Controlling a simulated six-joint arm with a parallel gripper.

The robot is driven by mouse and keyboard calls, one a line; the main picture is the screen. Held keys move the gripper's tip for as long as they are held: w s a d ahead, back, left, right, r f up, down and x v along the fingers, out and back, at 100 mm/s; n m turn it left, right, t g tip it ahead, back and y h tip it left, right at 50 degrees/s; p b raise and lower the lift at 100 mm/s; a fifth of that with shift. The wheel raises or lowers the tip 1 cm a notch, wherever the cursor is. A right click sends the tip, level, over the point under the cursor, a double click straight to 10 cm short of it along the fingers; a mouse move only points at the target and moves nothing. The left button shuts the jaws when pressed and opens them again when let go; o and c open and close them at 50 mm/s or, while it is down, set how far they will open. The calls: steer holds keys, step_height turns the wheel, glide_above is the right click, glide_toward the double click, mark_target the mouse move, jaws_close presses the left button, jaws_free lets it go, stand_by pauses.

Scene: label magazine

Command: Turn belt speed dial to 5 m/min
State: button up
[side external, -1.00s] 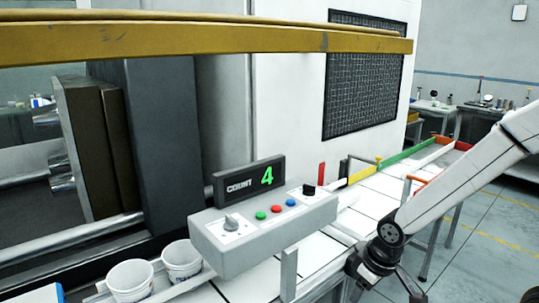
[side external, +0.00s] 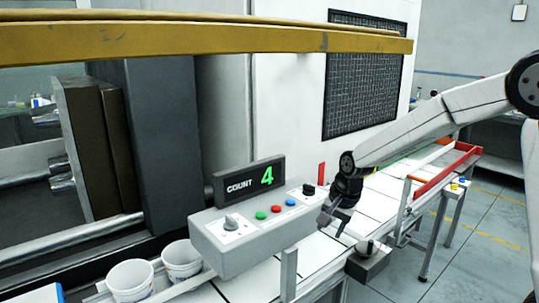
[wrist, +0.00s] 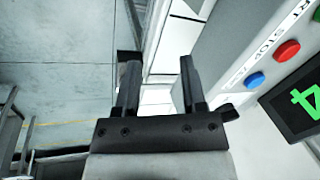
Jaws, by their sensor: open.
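A grey control box (side external: 265,237) carries a pale dial (side external: 232,221) on a white plate at its left end. A black knob (side external: 308,189) stands at its right end. A separate small grey box (side external: 368,262) with a dark-topped knob (side external: 367,246) sits lower right. The labels are too small to read, so I cannot tell which is the belt speed dial. My gripper (side external: 328,218) is beside the right end of the control box, above and left of the small box. In the wrist view my gripper (wrist: 159,82) is open and empty, with no dial between its fingers.
Green, red (wrist: 287,50) and blue (wrist: 254,80) buttons lie along the control box. A count display (side external: 250,182) reads 4. White cups (side external: 130,280) stand at the left. A yellow beam (side external: 200,40) crosses above. A conveyor with a red rail (side external: 440,178) runs right.

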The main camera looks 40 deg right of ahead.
steer(key=w+d+r+m, duration=0.5)
steer(key=w+m, duration=0.2)
steer(key=m, duration=0.2)
steer(key=m+t+y, duration=0.1)
steer(key=m, duration=0.8)
glide_toward(309, 189)
steer(key=shift+w+d+f, duration=0.1)
steer(key=shift+w+d, duration=0.2)
steer(key=shift+d, duration=0.1)
steer(key=shift+y, duration=0.3)
steer(key=shift+x, duration=3.9)
jaws_close()
